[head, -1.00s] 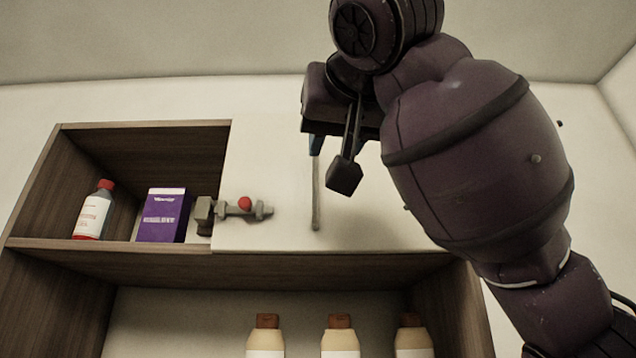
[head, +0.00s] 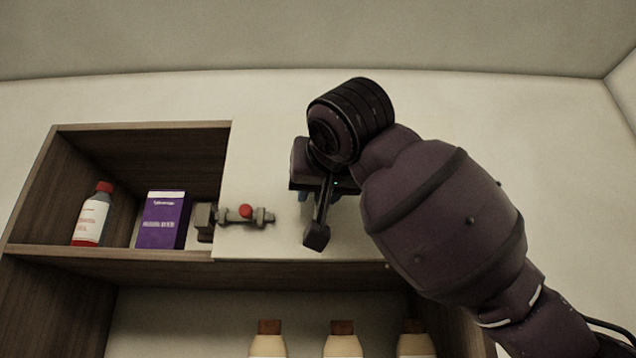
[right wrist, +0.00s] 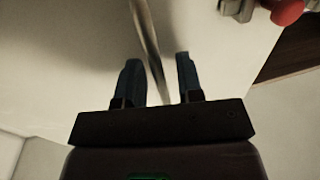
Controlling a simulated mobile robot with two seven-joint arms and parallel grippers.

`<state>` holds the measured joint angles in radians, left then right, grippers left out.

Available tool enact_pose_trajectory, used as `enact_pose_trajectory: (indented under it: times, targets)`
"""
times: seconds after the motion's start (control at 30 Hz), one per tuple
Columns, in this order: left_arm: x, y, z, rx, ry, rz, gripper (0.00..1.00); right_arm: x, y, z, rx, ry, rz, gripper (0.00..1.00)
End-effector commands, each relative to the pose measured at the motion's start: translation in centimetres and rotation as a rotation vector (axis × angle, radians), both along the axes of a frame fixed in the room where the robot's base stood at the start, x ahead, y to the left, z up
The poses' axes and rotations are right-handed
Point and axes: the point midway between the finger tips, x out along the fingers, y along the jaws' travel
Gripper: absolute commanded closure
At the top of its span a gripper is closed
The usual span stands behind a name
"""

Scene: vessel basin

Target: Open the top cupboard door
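The top cupboard door (head: 262,160) is a pale panel covering the right part of the upper cupboard, and it looks shut. Its long thin vertical handle (right wrist: 148,40) shows in the right wrist view, running down between the two fingers. My right gripper (right wrist: 155,75) is open, one finger on each side of the handle, with gaps visible. In the head view my right gripper (head: 308,195) is in front of the door and hides the handle. My left gripper is not in view.
A latch with a red knob (head: 246,211) sits on the door's left edge. In the open left compartment stand a red-capped bottle (head: 93,215) and a purple box (head: 162,219). Several bottles (head: 342,344) stand on the shelf below.

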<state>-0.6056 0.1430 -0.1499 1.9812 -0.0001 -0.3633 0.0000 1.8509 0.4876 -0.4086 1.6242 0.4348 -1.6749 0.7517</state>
Motion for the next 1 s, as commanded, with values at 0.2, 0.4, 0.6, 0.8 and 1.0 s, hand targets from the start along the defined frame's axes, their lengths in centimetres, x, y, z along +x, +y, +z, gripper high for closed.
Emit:
enact_pose_trajectory:
  times: [0.2, 0.4, 0.6, 0.8, 1.0]
  targets:
    - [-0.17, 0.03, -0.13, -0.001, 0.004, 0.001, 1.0, 0.13, 0.04, -0.05, 0.0, 0.0, 0.0, 0.66]
    - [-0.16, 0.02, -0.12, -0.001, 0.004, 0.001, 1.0, 0.11, 0.03, -0.04, 0.0, 0.0, 0.0, 0.88]
    - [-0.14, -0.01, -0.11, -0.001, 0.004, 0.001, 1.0, 0.1, 0.03, -0.03, 0.0, 0.0, 0.0, 1.0]
    - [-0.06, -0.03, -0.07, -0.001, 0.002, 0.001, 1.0, 0.08, 0.03, -0.02, 0.0, 0.0, 0.001, 1.0]
    - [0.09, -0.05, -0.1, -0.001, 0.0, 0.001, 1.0, -0.14, 0.21, -0.05, -0.001, 0.0, 0.021, 1.0]
